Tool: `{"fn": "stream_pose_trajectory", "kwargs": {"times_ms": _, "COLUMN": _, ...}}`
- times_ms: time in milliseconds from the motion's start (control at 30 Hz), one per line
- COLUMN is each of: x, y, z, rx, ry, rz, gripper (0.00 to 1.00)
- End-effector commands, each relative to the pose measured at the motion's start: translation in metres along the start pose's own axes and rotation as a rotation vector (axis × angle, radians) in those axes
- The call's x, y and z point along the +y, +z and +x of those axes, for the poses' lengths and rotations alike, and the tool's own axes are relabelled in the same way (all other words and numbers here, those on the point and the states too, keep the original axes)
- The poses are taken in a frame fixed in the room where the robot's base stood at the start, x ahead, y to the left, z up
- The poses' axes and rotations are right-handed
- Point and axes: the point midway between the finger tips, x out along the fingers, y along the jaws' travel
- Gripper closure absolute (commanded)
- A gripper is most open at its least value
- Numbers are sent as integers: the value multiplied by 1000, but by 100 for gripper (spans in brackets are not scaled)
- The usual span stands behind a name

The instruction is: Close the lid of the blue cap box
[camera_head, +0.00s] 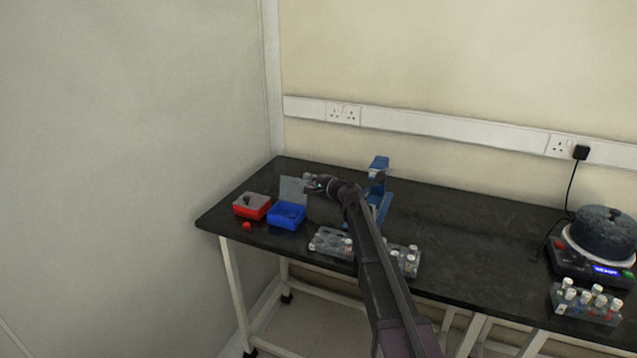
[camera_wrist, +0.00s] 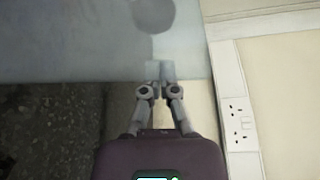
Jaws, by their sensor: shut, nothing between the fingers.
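The blue cap box (camera_head: 287,217) stands on the dark bench at the left. Its translucent grey lid (camera_head: 293,190) stands raised at the back of the box, so the box is open. My gripper (camera_head: 308,181) is at the right side of the lid, near its upper part. In the wrist view the gripper's fingertips (camera_wrist: 160,70) are together with nothing between them. A pale grey-blue panel, which looks like the lid (camera_wrist: 80,45), fills the upper left there, and the fingertips overlap its edge. I cannot tell if they touch it.
A red box (camera_head: 252,208) stands left of the blue box, with a red cap (camera_head: 246,226) in front. Vial racks (camera_head: 331,243) sit to the right, below my arm. A blue stand (camera_head: 380,195) is behind my arm. A heating device (camera_head: 597,250) is far right.

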Motion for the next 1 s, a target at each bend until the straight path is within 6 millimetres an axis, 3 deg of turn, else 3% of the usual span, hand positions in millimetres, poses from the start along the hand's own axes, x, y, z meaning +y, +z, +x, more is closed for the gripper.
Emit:
{"fn": "stream_pose_trajectory", "kwargs": {"times_ms": 100, "x": -1, "y": 19, "z": -11, "rx": 0, "ry": 0, "rz": 0, "gripper": 100}}
{"fn": "stream_pose_trajectory", "kwargs": {"times_ms": 300, "x": 0, "y": 32, "z": -14, "rx": 0, "ry": 0, "rz": 0, "gripper": 100}}
{"fn": "stream_pose_trajectory", "kwargs": {"times_ms": 667, "x": 0, "y": 34, "z": -14, "rx": -1, "ry": 0, "rz": 0, "gripper": 100}}
{"fn": "stream_pose_trajectory", "kwargs": {"times_ms": 700, "x": 0, "y": 28, "z": -22, "rx": 0, "ry": 0, "rz": 0, "gripper": 100}}
{"fn": "stream_pose_trajectory", "kwargs": {"times_ms": 1000, "x": -1, "y": 34, "z": -15, "rx": 0, "ry": -5, "rz": -10, "gripper": 100}}
